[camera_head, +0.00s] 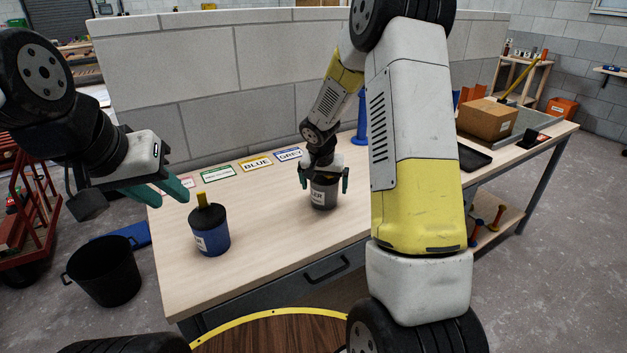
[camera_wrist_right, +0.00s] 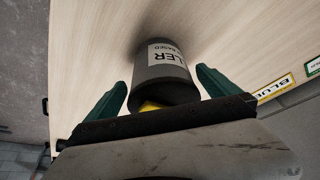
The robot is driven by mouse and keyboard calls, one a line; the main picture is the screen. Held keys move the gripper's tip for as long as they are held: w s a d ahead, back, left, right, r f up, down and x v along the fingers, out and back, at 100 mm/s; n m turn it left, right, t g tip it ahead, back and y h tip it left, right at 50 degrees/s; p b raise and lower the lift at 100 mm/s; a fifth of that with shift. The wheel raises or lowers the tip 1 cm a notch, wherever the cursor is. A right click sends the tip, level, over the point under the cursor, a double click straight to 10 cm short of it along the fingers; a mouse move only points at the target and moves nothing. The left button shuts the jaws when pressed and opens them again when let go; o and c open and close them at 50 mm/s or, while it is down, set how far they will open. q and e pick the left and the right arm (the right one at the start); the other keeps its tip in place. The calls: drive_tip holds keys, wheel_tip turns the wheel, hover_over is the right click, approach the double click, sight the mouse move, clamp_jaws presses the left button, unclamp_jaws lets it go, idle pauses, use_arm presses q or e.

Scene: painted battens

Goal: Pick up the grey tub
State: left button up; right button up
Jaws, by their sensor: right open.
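The grey tub (camera_head: 324,192) stands upright on the wooden workbench, with a white label reading "LER". My right gripper (camera_head: 326,180) is above and around it, with one green finger on each side. In the right wrist view the tub (camera_wrist_right: 162,76) lies between the two open fingers (camera_wrist_right: 162,92), with gaps visible at both sides. Something yellow (camera_wrist_right: 150,106) shows at its lid end, partly hidden by the gripper. My left gripper (camera_head: 165,190) hangs over the bench's left end, its green fingers apart and nothing between them.
A blue tub (camera_head: 210,238) with a dark lid and yellow handle stands left on the bench (camera_head: 270,225). Colour cards, including BLUE (camera_head: 256,163) and GREY (camera_head: 289,155), lie along the back. A cardboard box (camera_head: 487,118) and black tray (camera_head: 478,157) are at the right. A black bucket (camera_head: 105,275) stands on the floor.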

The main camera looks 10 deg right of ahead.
drive_tip(key=shift+x, duration=1.55)
drive_tip(key=shift+w+r, duration=0.1)
drive_tip(key=c, duration=1.9)
